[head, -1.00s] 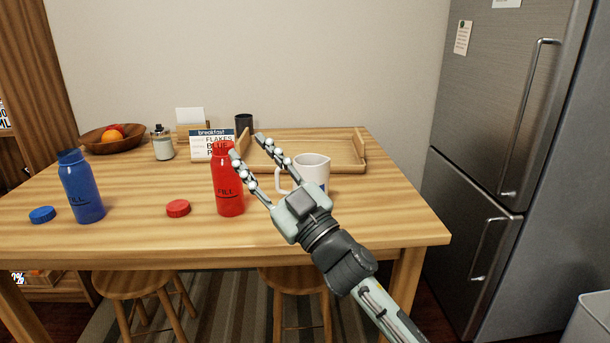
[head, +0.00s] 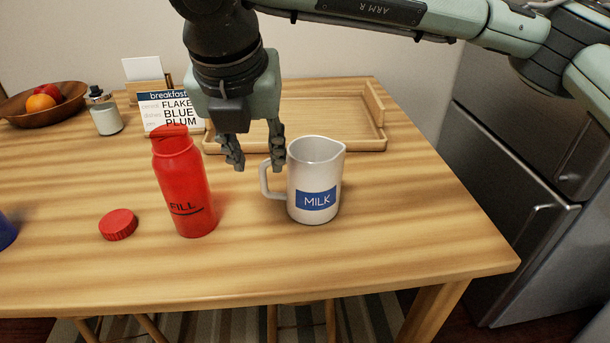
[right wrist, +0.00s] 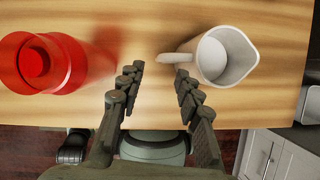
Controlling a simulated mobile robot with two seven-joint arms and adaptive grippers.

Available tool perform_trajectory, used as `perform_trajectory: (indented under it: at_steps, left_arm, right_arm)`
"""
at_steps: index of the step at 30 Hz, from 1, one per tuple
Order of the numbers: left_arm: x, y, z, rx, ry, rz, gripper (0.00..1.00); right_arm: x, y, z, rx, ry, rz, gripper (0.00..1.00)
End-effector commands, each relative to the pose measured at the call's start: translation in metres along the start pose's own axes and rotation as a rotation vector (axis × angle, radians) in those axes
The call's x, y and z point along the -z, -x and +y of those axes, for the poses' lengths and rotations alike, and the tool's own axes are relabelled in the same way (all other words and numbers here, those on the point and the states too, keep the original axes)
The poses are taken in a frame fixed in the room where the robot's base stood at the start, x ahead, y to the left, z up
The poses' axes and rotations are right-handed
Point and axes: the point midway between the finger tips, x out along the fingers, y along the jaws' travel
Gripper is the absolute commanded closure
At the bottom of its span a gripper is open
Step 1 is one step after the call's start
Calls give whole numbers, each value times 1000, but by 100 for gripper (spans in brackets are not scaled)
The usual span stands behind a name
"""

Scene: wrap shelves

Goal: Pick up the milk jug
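The white milk jug (head: 316,172) stands upright on the table, with a blue MILK label on its front and its handle (head: 270,182) on the left. It also shows in the right wrist view (right wrist: 225,57), its handle pointing left. My right gripper (head: 256,166) points down above the table, between the red bottle and the jug. It is open and empty. In the right wrist view its fingers (right wrist: 157,75) are apart, with the right finger close to the tip of the handle. I cannot tell whether they touch. My left gripper is not in view.
A red FILL bottle (head: 182,188) stands left of the jug, also close in the right wrist view (right wrist: 40,62). A red cap (head: 118,224) lies beside it. A wooden tray (head: 330,110) and breakfast sign (head: 170,113) are behind. The table's front right is clear.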

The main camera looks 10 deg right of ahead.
Motion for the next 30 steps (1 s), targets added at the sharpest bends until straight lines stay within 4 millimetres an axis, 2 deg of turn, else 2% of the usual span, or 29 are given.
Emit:
perform_trajectory:
  at_steps: [6, 9, 13, 22, 23, 30]
  left_arm:
    - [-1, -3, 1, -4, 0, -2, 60]
    - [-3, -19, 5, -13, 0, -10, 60]
    - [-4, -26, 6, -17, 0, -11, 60]
    - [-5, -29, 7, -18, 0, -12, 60]
    - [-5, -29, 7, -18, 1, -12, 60]
    - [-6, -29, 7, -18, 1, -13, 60]
  right_arm:
    - [0, -25, 0, 0, 3, 7, 65]
    - [-1, -41, 0, 0, 3, 8, 65]
    - [-1, -59, 0, -2, 3, 8, 65]
    - [-1, -67, 0, -5, 4, 7, 65]
    - [-1, -67, 0, -5, 4, 7, 67]
    - [-1, -66, 0, -5, 4, 7, 96]
